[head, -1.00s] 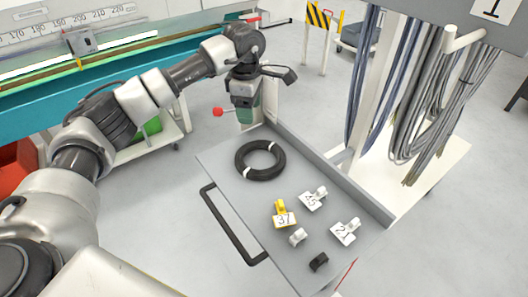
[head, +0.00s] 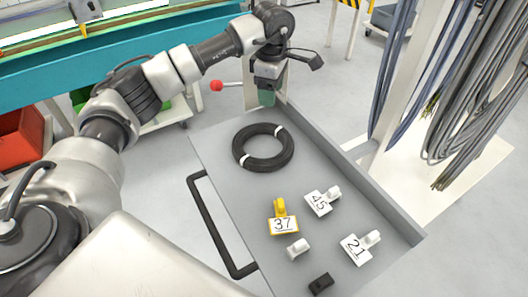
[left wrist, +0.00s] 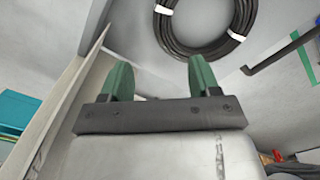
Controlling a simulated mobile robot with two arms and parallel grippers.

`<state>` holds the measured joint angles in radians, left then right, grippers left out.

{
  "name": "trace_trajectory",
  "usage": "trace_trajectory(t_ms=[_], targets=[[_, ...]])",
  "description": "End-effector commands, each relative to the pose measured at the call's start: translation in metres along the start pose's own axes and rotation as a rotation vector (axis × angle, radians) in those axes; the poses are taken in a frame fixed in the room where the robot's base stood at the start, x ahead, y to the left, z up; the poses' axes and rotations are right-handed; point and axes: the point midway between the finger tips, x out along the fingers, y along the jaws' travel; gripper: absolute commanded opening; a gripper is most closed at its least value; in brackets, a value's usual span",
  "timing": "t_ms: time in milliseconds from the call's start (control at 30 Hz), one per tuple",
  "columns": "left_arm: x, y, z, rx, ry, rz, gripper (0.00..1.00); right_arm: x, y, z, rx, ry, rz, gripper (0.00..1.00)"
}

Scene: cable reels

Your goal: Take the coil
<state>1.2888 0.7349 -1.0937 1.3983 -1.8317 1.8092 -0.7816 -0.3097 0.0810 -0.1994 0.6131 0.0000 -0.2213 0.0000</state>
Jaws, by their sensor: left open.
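The black coil (head: 263,147), a ring of cable with white ties, lies flat on the grey tray (head: 213,141) near its far end. It also shows in the left wrist view (left wrist: 188,47), at the top and partly cut off. My left gripper (head: 267,97) is above the tray's far edge, beyond the coil and apart from it. In the left wrist view its two green fingers (left wrist: 160,75) are spread with nothing between them. My right gripper does not show.
Grey cables (head: 470,100) hang at the right. A red-knobbed lever (head: 217,86) stands near my gripper.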

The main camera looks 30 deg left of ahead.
Motion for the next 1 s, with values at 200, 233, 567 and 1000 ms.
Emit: trace_trajectory(t_ms=[200, 233, 567, 1000], targets=[[0.026, 0.000, 0.000, 0.000, 0.001, -0.003, 0.62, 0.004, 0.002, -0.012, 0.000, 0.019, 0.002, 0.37], [0.032, -0.001, 0.000, 0.000, 0.001, -0.003, 0.62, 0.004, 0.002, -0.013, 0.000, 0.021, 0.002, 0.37], [0.063, -0.001, 0.000, 0.000, 0.000, -0.001, 0.62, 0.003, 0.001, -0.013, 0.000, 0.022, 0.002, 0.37], [0.113, -0.004, 0.002, 0.000, 0.000, -0.001, 0.62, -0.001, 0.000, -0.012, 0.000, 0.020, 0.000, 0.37]])
